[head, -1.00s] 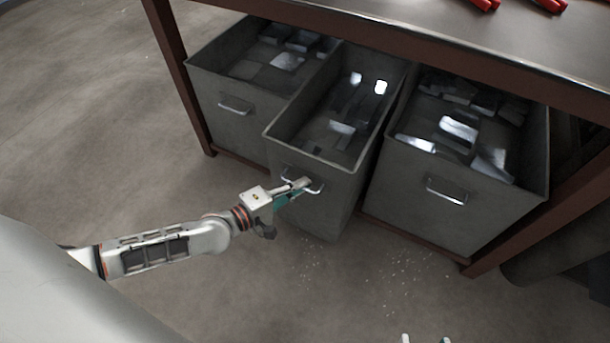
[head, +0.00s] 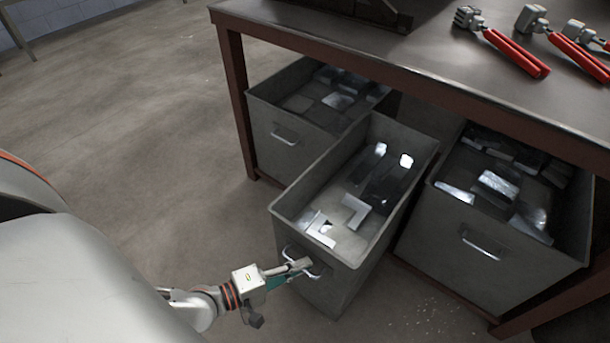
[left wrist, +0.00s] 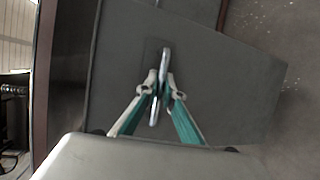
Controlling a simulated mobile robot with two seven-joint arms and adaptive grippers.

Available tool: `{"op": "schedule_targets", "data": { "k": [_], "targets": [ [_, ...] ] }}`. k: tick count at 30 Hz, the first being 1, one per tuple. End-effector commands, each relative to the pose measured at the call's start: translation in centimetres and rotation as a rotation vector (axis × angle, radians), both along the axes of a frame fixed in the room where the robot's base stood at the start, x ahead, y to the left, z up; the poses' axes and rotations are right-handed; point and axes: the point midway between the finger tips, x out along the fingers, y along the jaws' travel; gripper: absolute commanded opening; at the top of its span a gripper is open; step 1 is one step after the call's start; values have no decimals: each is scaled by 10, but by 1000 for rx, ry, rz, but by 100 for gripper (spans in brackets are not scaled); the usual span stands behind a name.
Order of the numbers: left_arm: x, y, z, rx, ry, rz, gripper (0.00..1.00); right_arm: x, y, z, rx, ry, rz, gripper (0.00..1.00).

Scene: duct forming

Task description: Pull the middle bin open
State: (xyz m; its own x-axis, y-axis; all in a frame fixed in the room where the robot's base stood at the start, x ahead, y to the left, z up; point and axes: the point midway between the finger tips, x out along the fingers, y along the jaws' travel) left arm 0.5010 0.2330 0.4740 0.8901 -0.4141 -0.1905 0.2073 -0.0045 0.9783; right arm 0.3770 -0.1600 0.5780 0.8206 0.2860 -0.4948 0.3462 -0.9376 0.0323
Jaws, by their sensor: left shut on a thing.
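The middle bin (head: 345,283) is a grey metal bin under the workbench. It stands out well past the bins on either side, and metal offcuts lie inside it. Its front handle (head: 287,252) is a silver bar. My left gripper (head: 300,267) is shut on this handle at the bin's front. In the left wrist view, the fingers (left wrist: 160,92) close around the handle (left wrist: 165,62) against the bin's grey front (left wrist: 215,85). My right gripper is not in view.
The left bin (head: 285,150) and right bin (head: 470,265) sit under the workbench (head: 420,50). Red-handled tools (head: 515,52) lie on the bench top. A bench leg (head: 238,105) stands at the left. The floor (head: 150,150) to the left is clear.

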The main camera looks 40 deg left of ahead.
Motion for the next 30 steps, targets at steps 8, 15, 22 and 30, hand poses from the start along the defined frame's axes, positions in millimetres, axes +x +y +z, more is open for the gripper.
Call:
{"op": "schedule_targets", "data": {
  "k": [8,15,22,30],
  "targets": [
    [-1,0,0,0,0,0,0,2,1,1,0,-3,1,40],
    [-1,0,0,0,0,0,15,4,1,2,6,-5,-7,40],
    [-1,0,1,0,0,1,15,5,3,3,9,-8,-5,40],
    [-1,0,34,-5,-3,2,15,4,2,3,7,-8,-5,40]
  ]
}}
